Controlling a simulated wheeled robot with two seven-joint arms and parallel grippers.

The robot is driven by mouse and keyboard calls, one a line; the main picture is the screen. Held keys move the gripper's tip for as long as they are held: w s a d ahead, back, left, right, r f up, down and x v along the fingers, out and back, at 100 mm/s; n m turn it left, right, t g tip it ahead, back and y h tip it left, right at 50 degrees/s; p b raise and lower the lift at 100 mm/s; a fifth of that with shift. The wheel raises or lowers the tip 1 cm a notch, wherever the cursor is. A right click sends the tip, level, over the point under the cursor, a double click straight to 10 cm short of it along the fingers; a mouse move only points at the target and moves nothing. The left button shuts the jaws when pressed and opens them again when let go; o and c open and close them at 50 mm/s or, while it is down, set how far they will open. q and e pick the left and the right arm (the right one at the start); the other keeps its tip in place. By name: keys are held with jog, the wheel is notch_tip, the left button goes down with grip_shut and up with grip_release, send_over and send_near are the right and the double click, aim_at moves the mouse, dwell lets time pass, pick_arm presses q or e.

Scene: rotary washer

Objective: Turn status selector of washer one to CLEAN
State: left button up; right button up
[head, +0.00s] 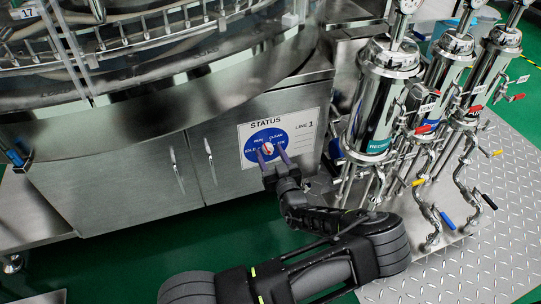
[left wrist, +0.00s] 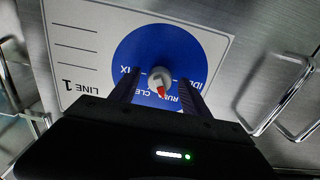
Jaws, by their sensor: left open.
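The status selector is a small white knob with a red pointer (head: 268,148) on a round blue dial (head: 258,139), on a white panel headed STATUS and LINE 1 (head: 304,168). My left gripper (head: 270,156) is open at the dial, its fingers on either side of the knob. In the left wrist view the knob (left wrist: 159,78) sits between the two spread fingers (left wrist: 157,92), with a gap on each side. The red tip points down there, near the upside-down RUN and CLEAN labels; its exact position is unclear. The fingers partly hide the dial. My right gripper is not in view.
Steel cabinet doors with vertical handles (head: 209,158) stand left of the panel. Steel filter cylinders (head: 380,100) with valves and coloured levers stand close on the right, on a tread plate (head: 480,235). Green floor (head: 110,255) is clear at the lower left.

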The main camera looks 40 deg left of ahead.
pick_arm(q)
grip_shut()
dwell(0.5)
jog(key=shift+m, duration=0.3)
jog(key=shift+m+b, duration=0.3)
jog(key=shift+m, duration=0.5)
jog(key=m, duration=0.2)
jog(key=shift+m, duration=0.3)
jog(key=m, duration=0.3)
jog(key=shift+m, duration=0.3)
jog(key=shift+r+m, duration=0.1)
jog(key=shift+m, duration=1.6)
